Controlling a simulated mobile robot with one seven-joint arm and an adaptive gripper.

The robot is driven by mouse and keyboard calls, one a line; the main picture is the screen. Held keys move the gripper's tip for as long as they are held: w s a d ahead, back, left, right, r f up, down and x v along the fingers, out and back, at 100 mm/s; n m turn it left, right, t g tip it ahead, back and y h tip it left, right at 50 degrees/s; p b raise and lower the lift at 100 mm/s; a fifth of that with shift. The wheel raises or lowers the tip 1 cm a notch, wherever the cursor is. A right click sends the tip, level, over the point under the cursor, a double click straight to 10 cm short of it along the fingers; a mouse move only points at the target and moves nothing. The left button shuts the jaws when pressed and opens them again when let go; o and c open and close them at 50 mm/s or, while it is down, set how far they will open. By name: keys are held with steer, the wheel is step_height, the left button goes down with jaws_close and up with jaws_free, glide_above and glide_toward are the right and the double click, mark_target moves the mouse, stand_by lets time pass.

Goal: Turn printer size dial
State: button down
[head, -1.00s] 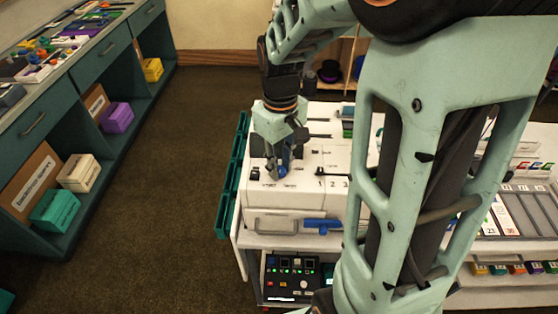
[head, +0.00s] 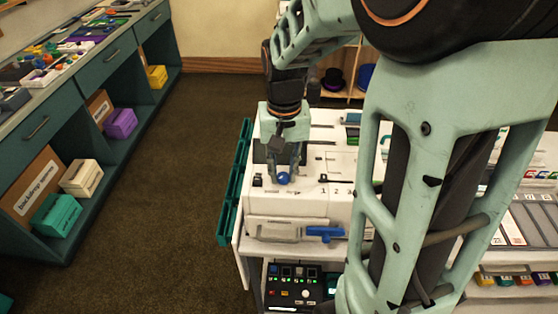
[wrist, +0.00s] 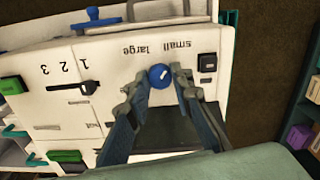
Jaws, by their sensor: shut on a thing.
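The size dial (wrist: 160,76) is a round blue knob with a short slanted white mark, on top of the white printer (wrist: 120,65). The upside-down words "small" and "large" are printed beside it in the wrist view. In the head view the dial (head: 283,178) shows near the printer's front left. My gripper (wrist: 156,84) points down at the dial, with one finger on each side of it, and is shut on it. In the head view my gripper (head: 283,180) stands over the printer's left part. The exact finger contact is hard to see.
A black slider (wrist: 80,87) beside the numbers 1, 2, 3 and a black switch (wrist: 207,62) flank the dial. A blue handle (head: 325,233) sits on the printer's front. A teal rack (head: 235,185) stands left of it. Open floor (head: 180,160) lies further left.

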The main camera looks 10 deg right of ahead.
mark_target(284, 175)
steer(key=shift+m, duration=0.8)
steer(key=c, duration=1.7)
jaws_free()
step_height(284, 175, up, 12)
steer(key=shift+r, duration=0.1)
steer(key=shift+d, duration=0.1)
